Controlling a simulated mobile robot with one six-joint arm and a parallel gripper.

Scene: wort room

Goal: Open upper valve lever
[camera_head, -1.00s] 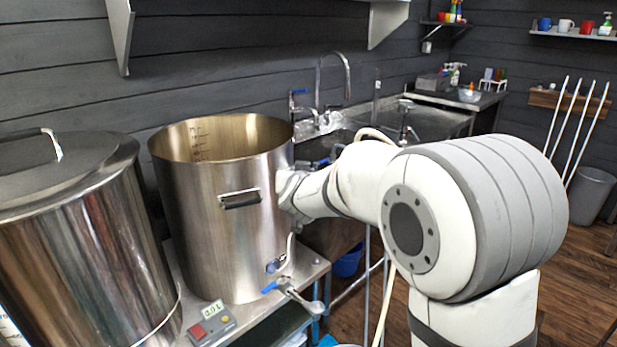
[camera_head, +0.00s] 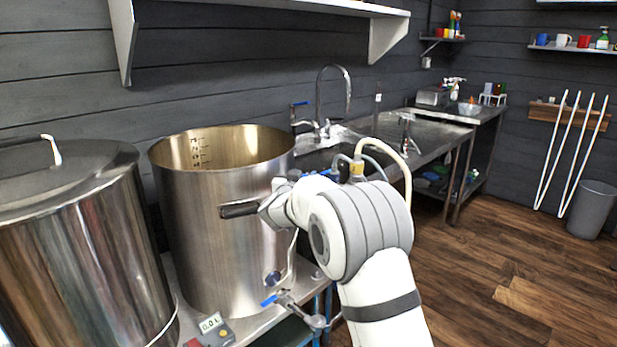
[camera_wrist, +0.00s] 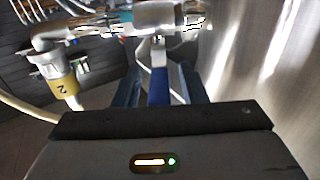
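A blue valve lever (camera_wrist: 158,86) stands upright in the middle of the wrist view, hanging off a metal valve body (camera_wrist: 160,20). My gripper (camera_wrist: 160,84) has its two dark fingers on either side of the lever, with gaps visible between each finger and the lever. It looks open and not clamped. A second, lower valve with a blue handle (camera_head: 269,300) sits near the base of the open steel pot (camera_head: 215,240).
The pot wall is close on the right of the wrist view. A hose with a yellow fitting marked 2 (camera_wrist: 62,85) is on the left.

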